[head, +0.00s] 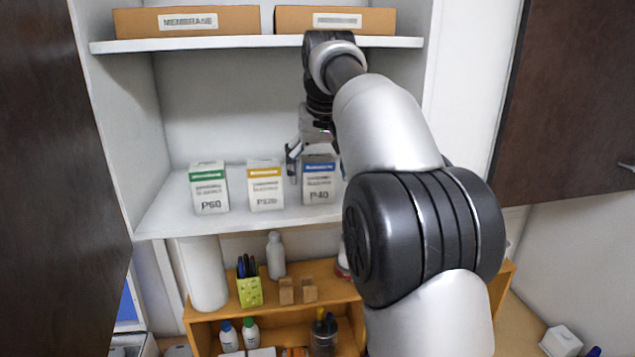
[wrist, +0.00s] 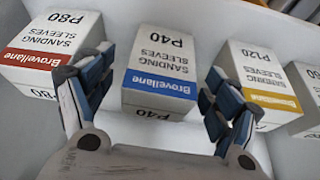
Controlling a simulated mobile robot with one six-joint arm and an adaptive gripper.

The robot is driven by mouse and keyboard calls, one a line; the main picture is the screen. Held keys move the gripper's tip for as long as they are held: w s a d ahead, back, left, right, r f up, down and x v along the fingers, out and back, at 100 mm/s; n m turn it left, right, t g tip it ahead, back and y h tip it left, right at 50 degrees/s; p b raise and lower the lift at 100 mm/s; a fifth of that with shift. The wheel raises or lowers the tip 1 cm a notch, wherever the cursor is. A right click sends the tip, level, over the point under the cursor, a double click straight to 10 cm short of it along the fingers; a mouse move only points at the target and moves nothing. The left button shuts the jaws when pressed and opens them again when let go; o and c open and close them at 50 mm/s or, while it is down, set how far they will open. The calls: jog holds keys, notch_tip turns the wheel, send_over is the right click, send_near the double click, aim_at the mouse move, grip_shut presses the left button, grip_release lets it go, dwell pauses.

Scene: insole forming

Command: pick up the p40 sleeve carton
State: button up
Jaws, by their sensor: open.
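The P40 sleeve carton (head: 319,185) is a white box with a blue band, standing on the cabinet shelf, rightmost of the cartons visible in the head view. In the wrist view the P40 carton (wrist: 160,72) is in the middle, its blue band and "Sanding Sleeves" label upside down. My gripper (wrist: 148,100) is open, with one finger on each side of the blue-banded end of the carton. Gaps show between the fingers and the carton. In the head view my gripper (head: 312,160) is at the carton's top, partly hidden by my arm.
A P120 carton with a yellow band (head: 265,187) and a P60 carton with a green band (head: 209,190) stand left on the shelf. A red-banded P80 carton (wrist: 48,55) flanks the P40 in the wrist view. Membrane boxes (head: 188,21) sit on the shelf above (head: 250,43).

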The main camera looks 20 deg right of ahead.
aim_at(318, 184)
jog(key=x, duration=0.5)
jog(key=shift+w, duration=0.15)
jog(key=shift+c, duration=0.4)
jog(key=c, duration=1)
jog(key=shift+c, duration=0.2)
